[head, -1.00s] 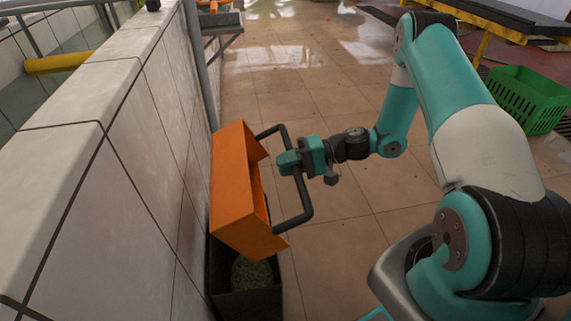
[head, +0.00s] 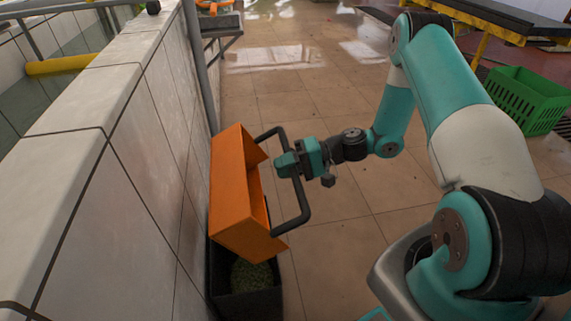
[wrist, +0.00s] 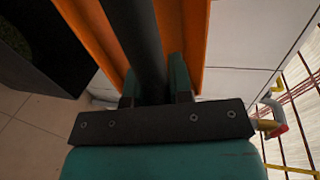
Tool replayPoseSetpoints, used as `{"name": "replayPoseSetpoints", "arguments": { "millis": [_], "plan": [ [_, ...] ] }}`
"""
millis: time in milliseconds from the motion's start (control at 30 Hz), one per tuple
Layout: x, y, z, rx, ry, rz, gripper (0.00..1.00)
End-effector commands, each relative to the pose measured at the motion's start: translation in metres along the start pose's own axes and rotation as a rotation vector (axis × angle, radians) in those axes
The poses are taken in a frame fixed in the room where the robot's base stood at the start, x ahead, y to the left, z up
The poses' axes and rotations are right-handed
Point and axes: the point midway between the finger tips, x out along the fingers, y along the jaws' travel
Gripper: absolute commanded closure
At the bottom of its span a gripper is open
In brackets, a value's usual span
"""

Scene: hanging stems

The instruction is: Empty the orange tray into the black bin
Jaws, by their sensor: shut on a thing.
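The orange tray (head: 236,200) is tipped steeply on its side above the black bin, beside the tiled wall. Its underside faces the wall and its open side faces my arm. My gripper (head: 287,164) is shut on the tray's dark bar handle (head: 304,202). In the wrist view the two fingers (wrist: 158,88) stand on either side of the handle (wrist: 138,40), with the orange tray (wrist: 188,30) behind. The black bin (head: 262,304) stands on the floor under the tray's near end, with green granular stuff (head: 250,277) in it. The bin (wrist: 40,60) also shows in the wrist view.
The tiled wall (head: 130,150) runs close along the left of the tray, with a grey pole (head: 200,70) by it. A green crate (head: 525,100) stands at right. The tiled floor (head: 320,110) beyond the gripper is clear.

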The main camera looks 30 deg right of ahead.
Motion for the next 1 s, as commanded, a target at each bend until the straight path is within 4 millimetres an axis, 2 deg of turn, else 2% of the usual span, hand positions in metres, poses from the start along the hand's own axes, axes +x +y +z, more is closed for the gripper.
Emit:
{"name": "replayPoseSetpoints", "arguments": {
  "millis": [33,300,767,1000],
  "plan": [
    [0.001,-0.014,0.000,0.001,-0.003,0.015,1.00],
    [0.019,-0.043,0.001,0.007,-0.005,0.163,1.00],
    [0.035,-0.053,0.002,-0.007,0.001,0.307,1.00],
    [0.051,-0.069,0.003,-0.010,-0.001,0.441,1.00]
  ]
}}
